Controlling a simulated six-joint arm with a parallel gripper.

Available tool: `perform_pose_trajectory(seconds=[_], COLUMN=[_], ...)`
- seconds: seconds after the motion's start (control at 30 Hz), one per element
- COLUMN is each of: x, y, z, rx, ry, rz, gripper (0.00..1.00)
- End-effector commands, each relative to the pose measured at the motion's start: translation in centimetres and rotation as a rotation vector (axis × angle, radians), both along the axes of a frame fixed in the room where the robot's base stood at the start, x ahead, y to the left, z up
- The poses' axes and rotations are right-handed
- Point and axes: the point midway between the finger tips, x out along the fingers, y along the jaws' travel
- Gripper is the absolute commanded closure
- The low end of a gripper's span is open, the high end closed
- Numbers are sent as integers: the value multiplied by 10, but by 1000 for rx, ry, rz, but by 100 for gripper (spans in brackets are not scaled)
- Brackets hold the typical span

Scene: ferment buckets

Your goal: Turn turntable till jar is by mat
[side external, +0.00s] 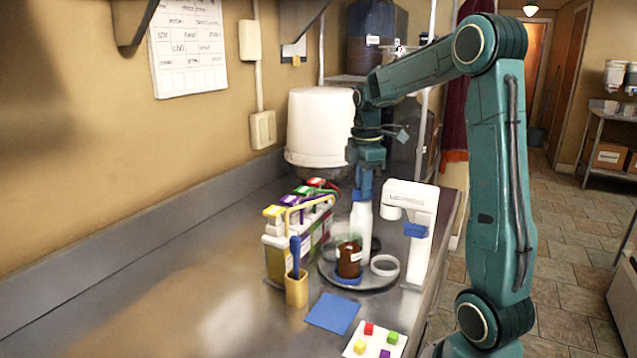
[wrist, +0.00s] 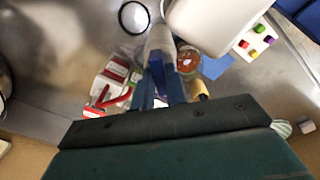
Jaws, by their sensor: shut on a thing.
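The round grey turntable (side external: 368,284) stands on the steel counter. A brown jar (side external: 348,260) with a pale label is on its front-left part, on the side facing the blue mat (side external: 332,313). The mat lies flat just in front, apart from the turntable; it also shows in the wrist view (wrist: 216,66). A white bottle (side external: 361,230) stands upright behind the jar. My gripper (side external: 362,193) points down and is shut on the bottle's top. In the wrist view, my blue fingers (wrist: 161,82) meet at the bottle (wrist: 160,40), with the jar (wrist: 188,59) beside it.
Cartons with coloured tops (side external: 290,240) and a yellow holder (side external: 296,290) stand left. A white tray (side external: 372,345) with coloured cubes lies in front.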

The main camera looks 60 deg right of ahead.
Motion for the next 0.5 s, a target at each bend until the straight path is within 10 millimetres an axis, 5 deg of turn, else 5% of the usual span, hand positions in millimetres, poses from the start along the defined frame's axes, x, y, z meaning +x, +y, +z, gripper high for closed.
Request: perform_pose_trajectory(seconds=[0.17, 0.2, 0.3, 0.5], x=[1, 1, 0, 0], y=[-1, -1, 0, 0], z=[2, 2, 2, 1], rx=[-4, -4, -4, -2], ry=[-5, -5, -4, -2], rz=[-1, -1, -1, -1], gripper=[100, 85, 65, 65])
